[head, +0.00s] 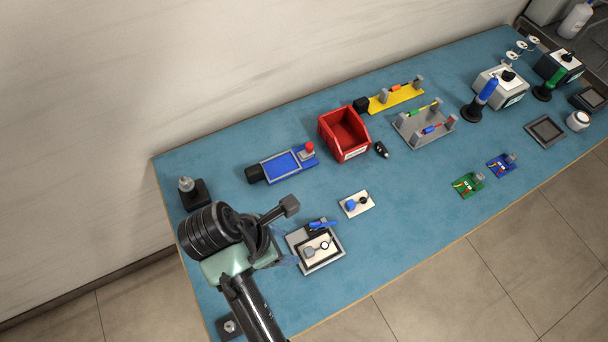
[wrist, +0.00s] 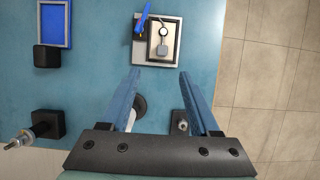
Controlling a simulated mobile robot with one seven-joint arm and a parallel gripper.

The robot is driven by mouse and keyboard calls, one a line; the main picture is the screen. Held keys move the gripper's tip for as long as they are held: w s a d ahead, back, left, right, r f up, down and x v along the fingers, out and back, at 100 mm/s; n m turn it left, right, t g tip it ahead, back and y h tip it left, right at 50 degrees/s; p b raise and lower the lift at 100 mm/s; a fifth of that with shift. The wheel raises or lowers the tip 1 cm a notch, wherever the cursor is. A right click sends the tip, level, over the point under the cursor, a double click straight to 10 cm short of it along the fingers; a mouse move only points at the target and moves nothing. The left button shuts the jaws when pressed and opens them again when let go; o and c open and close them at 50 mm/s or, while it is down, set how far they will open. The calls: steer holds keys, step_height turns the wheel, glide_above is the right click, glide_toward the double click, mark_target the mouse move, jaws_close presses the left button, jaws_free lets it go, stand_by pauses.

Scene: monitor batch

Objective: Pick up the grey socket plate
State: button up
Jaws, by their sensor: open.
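The grey socket plate (head: 318,253) is a pale plate with a small grey block and a dark-rimmed ring on it. It lies in a grey square fixture (head: 331,259) with a blue lever (head: 323,224). In the wrist view the plate (wrist: 172,38) is at top centre, with the blue lever (wrist: 143,20) at its left side. My gripper (wrist: 160,72) is open with nothing between its fingers. Its fingertips appear just below the fixture's near edge in the wrist view, apart from the plate. In the head view the arm hides most of the fingers.
A similar pale plate with a blue block (head: 357,204) lies right of the fixture. A blue device (head: 283,164), red bin (head: 345,138) and grey rack (head: 424,128) stand farther back. A black block with a metal post (head: 194,192) stands behind my arm. Blue table shows between these.

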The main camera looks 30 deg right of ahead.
glide_above(308, 252)
steer(key=a, duration=0.2)
step_height(308, 252, down, 7)
steer(key=shift+s+b, duration=0.15)
steer(key=shift+b, duration=0.15)
steer(key=x, duration=0.5)
steer(key=shift+w, duration=0.2)
steer(key=shift+a, duration=0.1)
jaws_close()
